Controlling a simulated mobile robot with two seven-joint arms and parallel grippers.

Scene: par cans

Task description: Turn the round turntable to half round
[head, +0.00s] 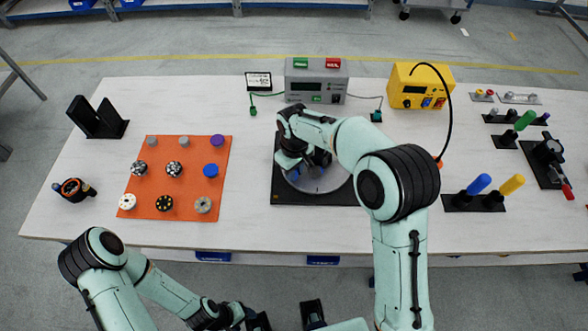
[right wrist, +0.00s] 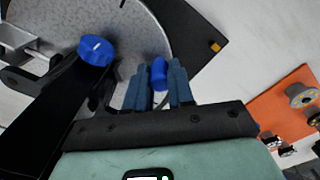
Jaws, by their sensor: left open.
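The round turntable is a grey speckled disc (head: 328,184) on a black square base (head: 292,199) near the table's middle. My right gripper (head: 311,160) reaches down over it and hides part of the disc. In the right wrist view the disc (right wrist: 40,65) fills the upper left. There the right gripper's fingers (right wrist: 157,85) stand close on both sides of an upright blue peg (right wrist: 159,73) and appear closed on it. A wider blue knob (right wrist: 96,50) is left of the fingers. My left gripper (head: 285,318) is open and empty, in front of the table's front edge.
An orange mat (head: 190,180) with several knobs lies left of the turntable. A grey instrument box (head: 316,82) and a yellow one (head: 421,85) stand behind. Blue and yellow handles (head: 479,184) stand at right. Bare table lies between mat and turntable.

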